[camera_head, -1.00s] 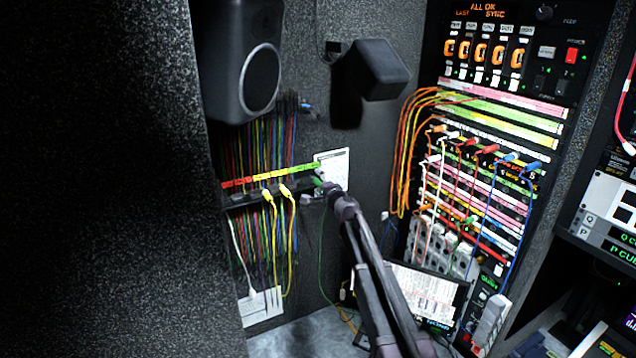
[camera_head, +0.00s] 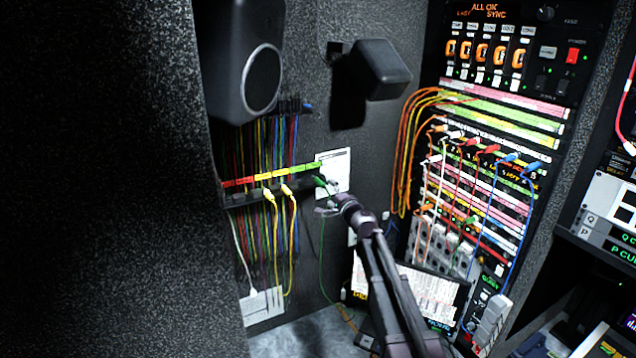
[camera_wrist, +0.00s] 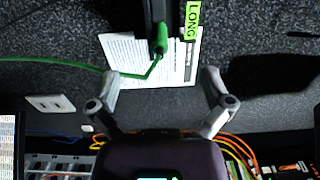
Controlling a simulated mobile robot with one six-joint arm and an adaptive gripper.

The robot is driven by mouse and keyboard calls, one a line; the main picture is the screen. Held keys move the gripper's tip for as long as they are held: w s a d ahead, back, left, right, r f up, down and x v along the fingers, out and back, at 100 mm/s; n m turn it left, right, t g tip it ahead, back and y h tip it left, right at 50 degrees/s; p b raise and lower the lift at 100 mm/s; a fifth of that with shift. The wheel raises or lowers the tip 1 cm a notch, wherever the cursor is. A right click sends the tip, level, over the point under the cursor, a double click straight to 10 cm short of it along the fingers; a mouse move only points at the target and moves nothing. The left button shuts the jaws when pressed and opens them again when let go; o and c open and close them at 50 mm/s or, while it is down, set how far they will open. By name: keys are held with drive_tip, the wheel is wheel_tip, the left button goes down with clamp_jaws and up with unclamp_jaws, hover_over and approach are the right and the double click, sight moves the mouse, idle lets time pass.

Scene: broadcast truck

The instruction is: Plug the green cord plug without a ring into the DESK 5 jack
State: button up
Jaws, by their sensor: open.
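A green cord plug (camera_head: 319,181) sits at the right end of the black jack strip (camera_head: 250,197) on the left wall. In the wrist view this green plug (camera_wrist: 161,40) is at the black strip, beside a green LONG label (camera_wrist: 193,20); its green cord bends away left. No ring shows on it, but it is small. My gripper (camera_head: 328,203) is open and empty, just right of and below the plug; the wrist view shows its fingers (camera_wrist: 160,80) spread apart, clear of the plug. I cannot read a DESK 5 label.
Yellow plugs (camera_head: 277,192) hang from the same strip. A white sheet (camera_head: 336,168) is on the wall behind. The patch rack (camera_head: 480,190) at right holds several coloured cords. A black speaker (camera_head: 240,60) hangs above the strip.

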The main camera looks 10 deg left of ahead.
drive_tip(key=shift+v, duration=1.85)
drive_tip(key=s+d+f+n+g+h+b, duration=0.1)
drive_tip(key=s+d+f+n+g+b, duration=0.15)
drive_tip(key=s+f+b, duration=0.4)
drive_tip(key=s+d+f+n+g+b, duration=0.1)
drive_tip(key=s+f+n+g+b, duration=0.2)
drive_tip(key=f, duration=0.6)
drive_tip(key=s+d+f+n+g+h+b, duration=0.1)
drive_tip(key=s+d+f+n+g+b, duration=0.2)
drive_tip(key=s+f, duration=0.45)
drive_tip(key=s+d+f+n+g+h+b, duration=0.2)
drive_tip(key=s+d+f+g+h+b, duration=0.4)
drive_tip(key=s+d+f, duration=1)
drive_tip(key=f+h+b, duration=0.1)
drive_tip(key=h+b, duration=0.1)
drive_tip(key=b, duration=0.1)
drive_tip(key=shift+s+f+n, duration=0.3)
drive_tip(key=shift+n, duration=0.05)
drive_tip(key=shift+g, duration=0.25)
